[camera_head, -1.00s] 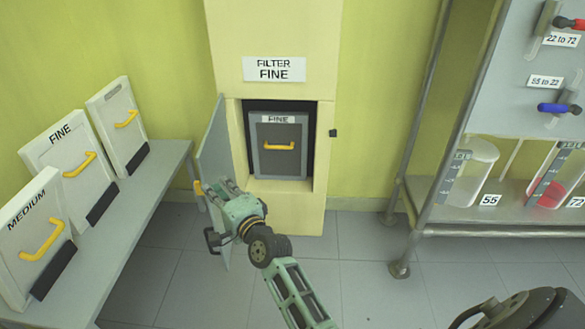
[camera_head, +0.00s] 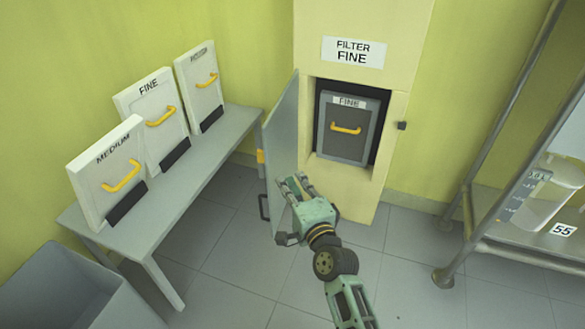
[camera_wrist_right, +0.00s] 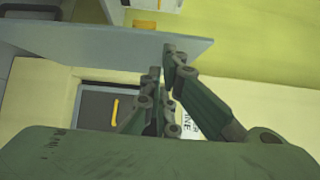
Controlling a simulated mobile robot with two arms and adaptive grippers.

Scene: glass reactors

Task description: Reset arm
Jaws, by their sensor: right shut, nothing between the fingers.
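My right gripper (camera_head: 294,183) is shut and empty. In the head view it is in front of the filter housing, close to the open grey door (camera_head: 282,140); I cannot tell whether it touches the door. In the right wrist view its fingers (camera_wrist_right: 166,72) are together, with the door's edge (camera_wrist_right: 90,42) just beyond them. The grey filter labelled FINE (camera_head: 347,127) with a yellow handle sits inside the housing (camera_head: 362,60). It also shows partly behind the fingers in the wrist view (camera_wrist_right: 97,118). My left gripper is not in view.
A grey bench (camera_head: 203,160) at the left holds white filters labelled MEDIUM (camera_head: 92,190) and FINE (camera_head: 140,102), and a third (camera_head: 190,72) behind. A grey bin (camera_head: 60,290) is at lower left. A metal rack (camera_head: 500,245) with a vessel stands at right. Floor between is clear.

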